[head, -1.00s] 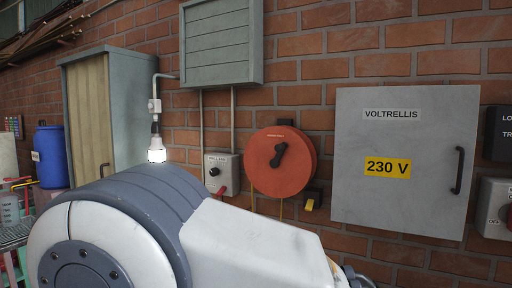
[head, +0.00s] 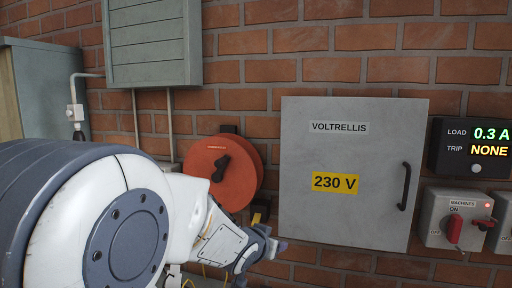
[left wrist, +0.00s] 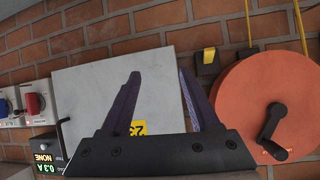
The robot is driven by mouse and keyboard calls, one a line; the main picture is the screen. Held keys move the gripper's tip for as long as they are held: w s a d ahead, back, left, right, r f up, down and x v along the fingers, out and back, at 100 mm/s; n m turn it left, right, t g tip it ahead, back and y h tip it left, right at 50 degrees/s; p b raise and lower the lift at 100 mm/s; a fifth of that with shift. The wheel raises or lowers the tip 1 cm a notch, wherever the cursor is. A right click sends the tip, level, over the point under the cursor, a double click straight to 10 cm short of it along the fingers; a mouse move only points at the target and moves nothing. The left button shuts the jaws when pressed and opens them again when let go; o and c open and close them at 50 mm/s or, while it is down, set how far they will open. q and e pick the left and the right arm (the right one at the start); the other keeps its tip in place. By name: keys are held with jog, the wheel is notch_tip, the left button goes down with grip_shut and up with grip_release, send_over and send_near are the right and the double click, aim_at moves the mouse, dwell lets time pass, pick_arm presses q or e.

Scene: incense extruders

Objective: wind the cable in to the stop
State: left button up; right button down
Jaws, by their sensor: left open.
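The red-orange cable reel (head: 232,182) hangs on the brick wall with a black crank (head: 221,166) on its face. In the left wrist view the reel (left wrist: 250,90) is at the right, with its crank (left wrist: 271,125) low on it. Thin yellow cable (left wrist: 300,28) runs from the reel, and a second yellow length shows beside it. A black block with a yellow part (left wrist: 209,56) sits beside the reel. My left gripper (head: 266,252) is below and right of the reel in the head view. In the wrist view its fingers (left wrist: 158,75) are apart and empty.
A grey VOLTRELLIS cabinet (head: 350,140) with a black handle stands right of the reel. A display (head: 470,147) reads 0.3 A and NONE. A MACHINES switch (head: 447,218) is below it. A grey louvred box (head: 150,45) is above left.

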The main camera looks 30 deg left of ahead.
pick_arm(q)
jog(key=a+r+n+t+y+p, duration=0.2)
jog(key=a+r+t+p, duration=0.1)
jog(key=a+r, duration=0.7)
jog(key=t+y+p, duration=0.1)
jog(key=t+p, duration=0.1)
send_near(218, 164)
jog(key=w, duration=0.1)
jog(key=p+x, duration=0.3)
jog(key=x, duration=0.6)
jog(key=shift+a, duration=0.2)
jog(key=shift+p+x, duration=0.35)
jog(key=shift+x, duration=0.4)
pick_arm(e)
notch_tip(218, 164, up, 10)
pick_arm(q)
jog(key=shift+f, duration=0.1)
pick_arm(e)
jog(key=shift+r, duration=0.1)
pick_arm(q)
grip_shut()
